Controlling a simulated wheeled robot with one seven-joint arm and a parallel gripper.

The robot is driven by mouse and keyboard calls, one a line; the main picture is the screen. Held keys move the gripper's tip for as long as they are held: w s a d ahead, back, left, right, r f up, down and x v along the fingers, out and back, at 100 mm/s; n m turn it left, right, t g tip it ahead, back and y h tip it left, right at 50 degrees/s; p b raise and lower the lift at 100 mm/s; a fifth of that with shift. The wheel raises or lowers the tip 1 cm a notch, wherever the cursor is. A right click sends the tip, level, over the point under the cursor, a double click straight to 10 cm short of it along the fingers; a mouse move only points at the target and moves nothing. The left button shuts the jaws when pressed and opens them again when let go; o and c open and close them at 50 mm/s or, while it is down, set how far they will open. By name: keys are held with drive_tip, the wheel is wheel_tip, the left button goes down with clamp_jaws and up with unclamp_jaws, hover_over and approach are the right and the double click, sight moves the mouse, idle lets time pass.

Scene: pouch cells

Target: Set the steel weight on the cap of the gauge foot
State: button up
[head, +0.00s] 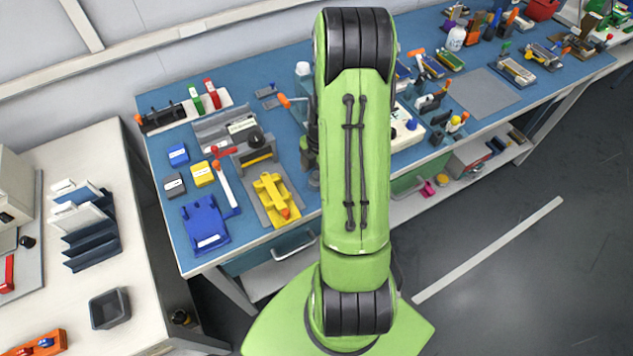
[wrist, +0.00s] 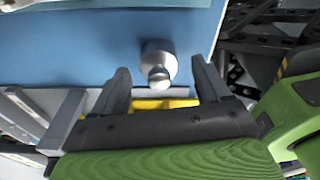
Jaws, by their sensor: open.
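A shiny steel weight (wrist: 157,58) with a round knob shows in the wrist view on the blue bench top, near its edge. My gripper (wrist: 160,66) is open, with one dark finger on each side of the weight in the picture. I see a gap on both sides, and the jaws hold nothing. In the head view my green arm hides most of the gripper and the weight. I cannot surely pick out the gauge foot or its cap; a grey fixture with a black round top (head: 256,138) stands left of my arm.
The blue bench (head: 270,75) is crowded on both sides of my arm. A yellow fixture (head: 271,190) on a grey plate and a blue holder (head: 207,222) lie near the front edge. A grey mat (head: 483,94) to the right is bare. A white side table (head: 130,215) stands left.

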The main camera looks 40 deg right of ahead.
wheel_tip(320, 180, down, 2)
drive_tip(key=shift+a, duration=0.1)
drive_tip(key=shift+r, duration=0.1)
clamp_jaws()
